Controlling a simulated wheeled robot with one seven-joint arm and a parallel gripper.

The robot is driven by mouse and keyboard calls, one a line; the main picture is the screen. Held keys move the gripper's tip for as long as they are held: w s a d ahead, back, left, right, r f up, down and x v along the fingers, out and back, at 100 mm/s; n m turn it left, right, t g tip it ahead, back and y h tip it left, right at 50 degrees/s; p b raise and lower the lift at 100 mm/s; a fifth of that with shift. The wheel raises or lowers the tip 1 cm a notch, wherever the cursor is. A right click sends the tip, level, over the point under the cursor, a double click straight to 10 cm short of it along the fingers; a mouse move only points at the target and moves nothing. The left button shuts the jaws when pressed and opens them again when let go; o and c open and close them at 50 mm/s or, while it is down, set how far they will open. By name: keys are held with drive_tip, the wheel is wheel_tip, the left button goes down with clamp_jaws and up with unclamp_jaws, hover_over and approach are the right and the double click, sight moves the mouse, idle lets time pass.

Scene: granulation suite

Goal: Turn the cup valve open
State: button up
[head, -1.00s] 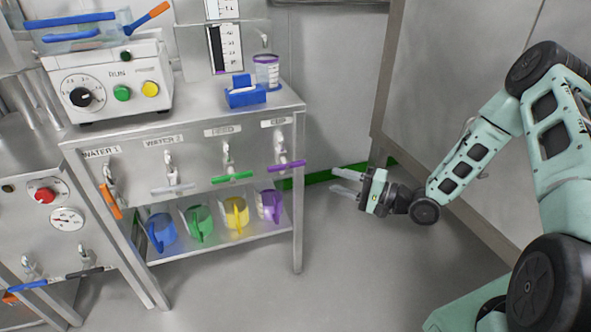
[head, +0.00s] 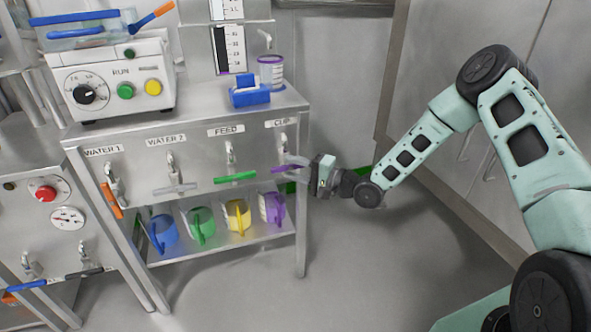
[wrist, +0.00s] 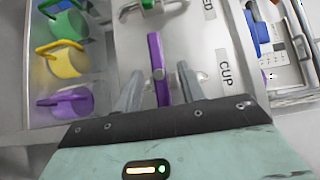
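The cup valve is at the right end of the valve panel, under the CUP label (head: 279,123). Its purple handle (head: 280,169) lies crosswise, roughly level, and is partly hidden by my fingers in the head view. In the wrist view the purple handle (wrist: 156,60) runs between my two fingers, with a gap on each side. My gripper (head: 294,167) is open around the handle; it also shows in the wrist view (wrist: 158,78).
The feed valve's green handle (head: 235,177) is just left, then the grey Water 2 handle (head: 175,189) and the downward-pointing orange Water 1 handle (head: 112,201). Coloured jugs, including a purple one (head: 272,206), stand on the shelf below.

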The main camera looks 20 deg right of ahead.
clamp_jaws()
